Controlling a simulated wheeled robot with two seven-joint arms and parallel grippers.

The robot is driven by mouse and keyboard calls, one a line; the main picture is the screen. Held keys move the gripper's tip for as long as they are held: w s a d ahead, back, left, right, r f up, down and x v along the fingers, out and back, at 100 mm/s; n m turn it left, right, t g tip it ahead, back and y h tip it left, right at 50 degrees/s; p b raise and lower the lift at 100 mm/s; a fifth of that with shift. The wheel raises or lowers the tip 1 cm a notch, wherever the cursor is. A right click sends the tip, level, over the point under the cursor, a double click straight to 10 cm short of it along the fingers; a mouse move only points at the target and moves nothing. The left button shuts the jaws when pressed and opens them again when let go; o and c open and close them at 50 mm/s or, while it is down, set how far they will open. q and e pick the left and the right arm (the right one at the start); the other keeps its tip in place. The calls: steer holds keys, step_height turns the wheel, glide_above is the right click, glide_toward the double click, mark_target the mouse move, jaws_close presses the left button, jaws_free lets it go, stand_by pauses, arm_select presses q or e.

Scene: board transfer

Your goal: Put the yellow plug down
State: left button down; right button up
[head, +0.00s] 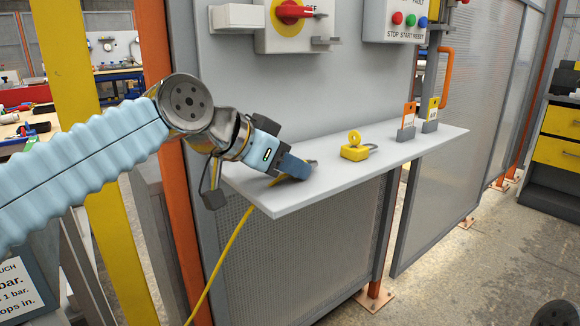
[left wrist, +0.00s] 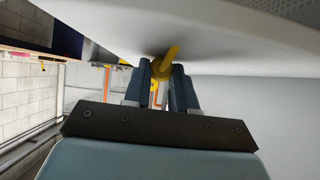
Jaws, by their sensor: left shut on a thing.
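My left gripper (head: 300,168) is low over the left part of the grey shelf (head: 275,203), its fingers pointing right. It is shut on the yellow plug, which shows between the fingers in the left wrist view (left wrist: 163,66). In the head view the fingers hide most of the plug; its yellow cable (head: 232,240) comes out below them and hangs over the shelf's front edge. The plug is at or very near the shelf top; I cannot tell whether it touches. My right gripper is not in view.
A yellow padlock (head: 355,151) lies on the shelf to the right of the gripper. Two tags, orange (head: 408,116) and yellow (head: 432,112), stand in holders farther right. A red rotary switch (head: 290,12) is on the panel above. Bare shelf lies between gripper and padlock.

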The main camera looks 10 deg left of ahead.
arm_select(q)
steer(key=c, duration=0.9)
jaws_free()
steer(key=shift+f+g, duration=0.3)
steer(key=shift+f, duration=0.55)
steer(key=shift+r, duration=0.25)
steer(key=shift+r+p, duration=0.45)
steer(key=shift+p, duration=0.25)
steer(key=v, duration=1.2)
steer(key=shift+r, duration=0.2)
